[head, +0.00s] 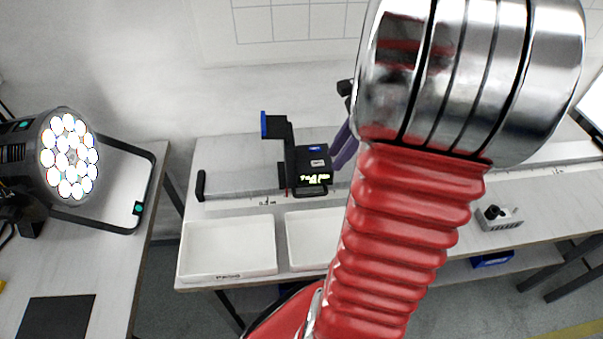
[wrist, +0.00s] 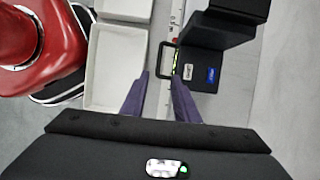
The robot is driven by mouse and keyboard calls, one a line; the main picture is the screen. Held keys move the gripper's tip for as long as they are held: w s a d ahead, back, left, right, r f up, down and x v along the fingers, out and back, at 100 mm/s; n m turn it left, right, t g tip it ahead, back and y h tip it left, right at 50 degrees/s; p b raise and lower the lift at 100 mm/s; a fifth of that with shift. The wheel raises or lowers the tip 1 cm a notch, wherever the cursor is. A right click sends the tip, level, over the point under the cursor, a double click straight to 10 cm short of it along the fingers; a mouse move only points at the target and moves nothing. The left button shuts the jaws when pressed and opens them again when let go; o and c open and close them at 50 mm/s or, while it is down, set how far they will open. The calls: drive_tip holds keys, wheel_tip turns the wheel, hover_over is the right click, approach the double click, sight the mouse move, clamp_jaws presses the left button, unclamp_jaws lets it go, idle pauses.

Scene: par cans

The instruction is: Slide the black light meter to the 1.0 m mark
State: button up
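The black light meter (head: 308,165) stands on the rail (head: 235,202) just right of a scale label that seems to read 0.5 m. Its display is lit, and a blue-ended arm sticks up at its left. In the wrist view the meter (wrist: 203,65) is ahead and right, with a thin dark frame on its left side. My gripper (wrist: 159,76) has two purple fingers spread apart with nothing clearly between them; the right fingertip overlaps the frame, contact unclear. In the head view my gripper (head: 343,152) is close to the meter's right side, partly hidden by my arm. The 1.0 m mark is not readable.
Two white trays (head: 228,272) (head: 305,262) sit in front of the rail. A black end stop (head: 200,186) is at the rail's left. A lit par can (head: 68,158) stands on the left table. A small grey box (head: 498,217) is on the bench right of my arm.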

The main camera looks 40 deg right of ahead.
drive_tip(key=shift+f, duration=0.15)
drive_tip(key=x, duration=1.3)
drive_tip(key=shift+f, duration=0.25)
drive_tip(key=shift+c, duration=0.3)
clamp_jaws()
